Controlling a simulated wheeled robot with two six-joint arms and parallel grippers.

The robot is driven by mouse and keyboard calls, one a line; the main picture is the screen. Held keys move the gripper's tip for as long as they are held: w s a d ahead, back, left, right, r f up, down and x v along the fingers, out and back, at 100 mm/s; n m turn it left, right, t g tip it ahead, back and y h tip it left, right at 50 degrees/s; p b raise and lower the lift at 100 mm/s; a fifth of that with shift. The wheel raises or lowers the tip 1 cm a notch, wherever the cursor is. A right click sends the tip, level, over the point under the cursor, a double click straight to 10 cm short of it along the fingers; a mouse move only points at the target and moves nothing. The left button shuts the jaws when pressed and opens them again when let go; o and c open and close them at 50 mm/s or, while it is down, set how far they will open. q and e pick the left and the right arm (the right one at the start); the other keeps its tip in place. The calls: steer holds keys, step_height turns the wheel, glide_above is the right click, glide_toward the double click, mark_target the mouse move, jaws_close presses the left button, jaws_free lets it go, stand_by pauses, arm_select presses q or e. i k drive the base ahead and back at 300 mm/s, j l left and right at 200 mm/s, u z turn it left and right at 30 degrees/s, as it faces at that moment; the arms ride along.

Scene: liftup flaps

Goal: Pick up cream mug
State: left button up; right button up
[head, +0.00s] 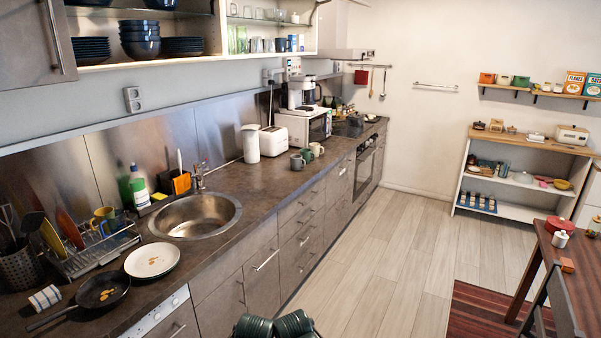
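Three mugs stand close together on the dark counter beyond the sink, in the middle of the head view. The cream mug (317,149) is the farthest of them, close to the counter's front edge. A green mug (307,155) and a grey mug (297,162) stand just in front of it and to its left. The cream mug looks upright and is small in view. Neither gripper shows; only dark rounded parts that look like my own arms are at the bottom edge, well short of the mugs.
The counter (258,186) is bare between sink (195,216) and mugs. A toaster (267,140) and white microwave (306,125) stand behind the mugs. Below, drawer handles stick out. The wooden floor (385,250) is open; a table (560,262) stands at right.

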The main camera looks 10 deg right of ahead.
mark_target(314, 148)
steer(key=i+l+z, duration=0.35)
steer(key=i, duration=0.25)
steer(key=i+z, duration=0.35)
steer(key=i, duration=0.25)
steer(key=i+j+z, duration=0.15)
steer(key=i+z, duration=0.25)
steer(key=i, duration=0.2)
steer(key=i+u, duration=0.15)
steer(key=i, duration=0.75)
steer(key=i+l+u, duration=0.15)
steer(key=i, duration=0.75)
steer(key=i+u, duration=0.25)
steer(key=i, duration=0.45)
